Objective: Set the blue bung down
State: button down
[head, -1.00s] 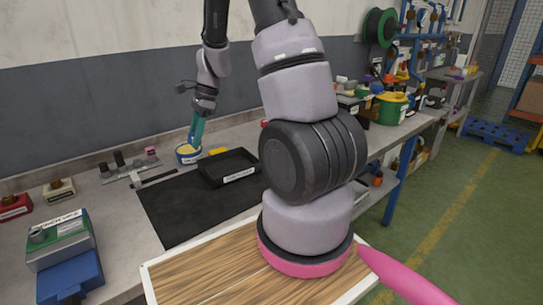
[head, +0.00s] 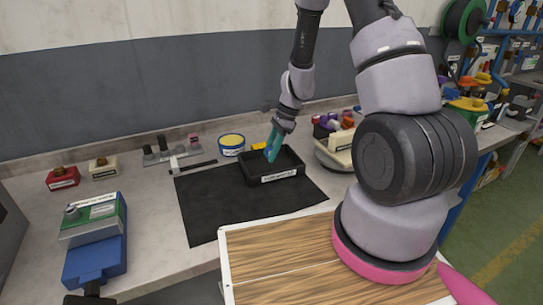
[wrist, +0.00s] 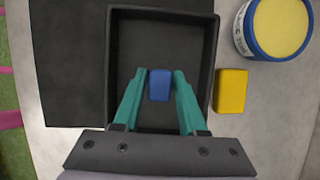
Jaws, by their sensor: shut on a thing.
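My gripper (head: 270,154), with teal fingers, is over the black tray (head: 250,183) on the bench. In the wrist view my gripper (wrist: 163,76) is shut on the blue bung (wrist: 160,86), a small blue block between the fingertips. The bung is over the floor of the tray (wrist: 214,70), inside its walls as seen from above. I cannot tell whether it touches the tray floor. In the head view the fingers and the tray wall hide the bung.
A yellow block (wrist: 231,90) lies just outside the tray, beside a blue-rimmed tin (head: 231,144) with a yellow top. The tray stands on a black mat (head: 210,212). A green and blue vice-like fixture (head: 95,238) is at the left. A wood-topped board (head: 285,265) is in front.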

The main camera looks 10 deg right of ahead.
jog(key=shift+f, duration=0.8)
jog(key=shift+f, duration=0.15)
jog(key=shift+c, duration=2.3)
grip_release()
jog(key=s+d+r+n+t, duration=0.1)
jog(key=d+r+n+t, duration=0.2)
jog(key=r, duration=1.8)
jog(key=s+d+r+n+t+h, duration=0.2)
jog(key=s+r+n+t, duration=0.2)
jog(key=s+r+n, duration=0.5)
jog(key=s+r, duration=0.8)
jog(key=r, duration=0.1)
jog(key=shift+s+d+r+n+t, duration=0.15)
jog(key=shift+s+d+n+t, duration=0.15)
jog(key=shift+d+t, duration=0.1)
